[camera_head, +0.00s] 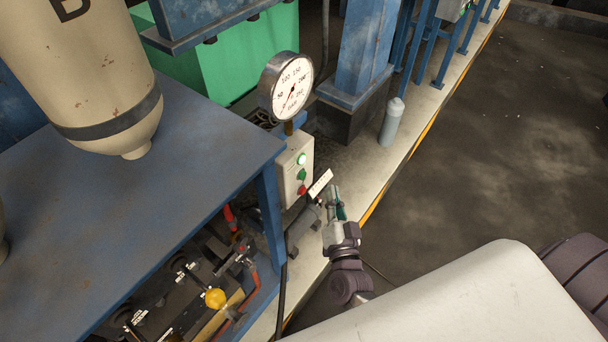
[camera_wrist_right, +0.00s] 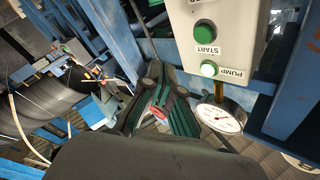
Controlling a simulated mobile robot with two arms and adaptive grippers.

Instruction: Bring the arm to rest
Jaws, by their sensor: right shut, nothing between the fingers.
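My right gripper (camera_head: 338,206) is shut and empty in the head view. It is just right of and below the control box (camera_head: 295,168), apart from it in the picture. The box has a lit lamp labelled PUMP (camera_wrist_right: 209,69) and a green START button (camera_wrist_right: 205,31). In the head view a red button (camera_head: 302,189) shows below them. My left gripper is in neither view.
A round gauge (camera_head: 290,86) stands above the box. A blue table (camera_head: 200,150) with a beige tank (camera_head: 95,70) is at left, with valves and a yellow knob (camera_head: 215,298) beneath. A blue column (camera_head: 362,60) and grey cylinder (camera_head: 391,122) stand behind. Open floor (camera_head: 490,150) lies at right.

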